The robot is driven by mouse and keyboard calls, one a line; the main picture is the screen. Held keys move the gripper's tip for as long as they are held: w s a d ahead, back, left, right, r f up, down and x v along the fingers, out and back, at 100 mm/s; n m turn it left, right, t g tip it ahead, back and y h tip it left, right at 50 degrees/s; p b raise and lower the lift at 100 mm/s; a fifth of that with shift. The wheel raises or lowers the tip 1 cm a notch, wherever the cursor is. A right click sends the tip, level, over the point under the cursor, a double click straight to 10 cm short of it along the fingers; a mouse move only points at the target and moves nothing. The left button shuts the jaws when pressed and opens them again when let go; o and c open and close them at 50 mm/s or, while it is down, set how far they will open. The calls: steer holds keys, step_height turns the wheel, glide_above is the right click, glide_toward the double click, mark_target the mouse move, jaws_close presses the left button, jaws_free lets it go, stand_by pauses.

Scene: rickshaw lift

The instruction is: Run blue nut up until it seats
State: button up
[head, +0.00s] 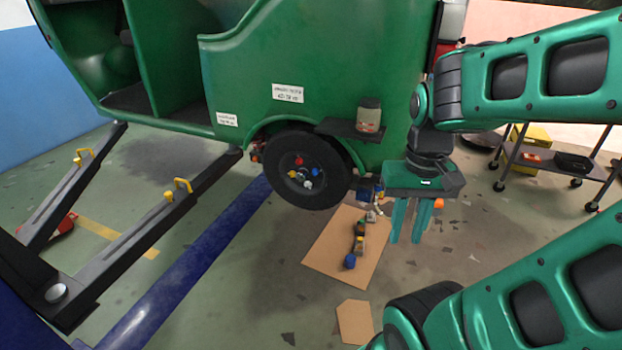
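The blue nut (316,173) shows as a small blue spot on the right side of the hub of the black wheel (323,190). Red, yellow and white spots sit around it on the same hub. The blue nut is too small to tell how far it is threaded. My gripper (407,240) hangs to the right of the wheel with its fingers pointing down. A gap shows between the fingers, and nothing is visible in it. A tool (358,240) with a blue end lies on the cardboard sheet below the wheel, left of my gripper.
The green rickshaw (340,60) stands above lift arms (190,195) at the left. A small shelf (345,131) with a jar (369,113) juts out above the wheel. Cardboard (320,250) covers floor below. A cart (560,165) stands at the right.

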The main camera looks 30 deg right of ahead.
steer(key=w+d+f+n+h, duration=0.3)
steer(key=w+d+f+n, duration=0.15)
steer(key=w, duration=0.55)
steer(key=w+d+f+n+h, duration=0.35)
steer(key=w+d, duration=0.25)
steer(key=w, duration=0.5)
steer(key=w+d+f+n+h, duration=0.35)
steer(key=w+d+f, duration=0.2)
steer(key=w, duration=0.45)
steer(key=n+t+h, duration=0.4)
steer(key=n+t, duration=0.7)
steer(key=n, duration=0.7)
glide_toward(314, 173)
steer(key=shift+m, duration=0.25)
steer(key=x, duration=0.8)
steer(key=shift+s+f, duration=0.1)
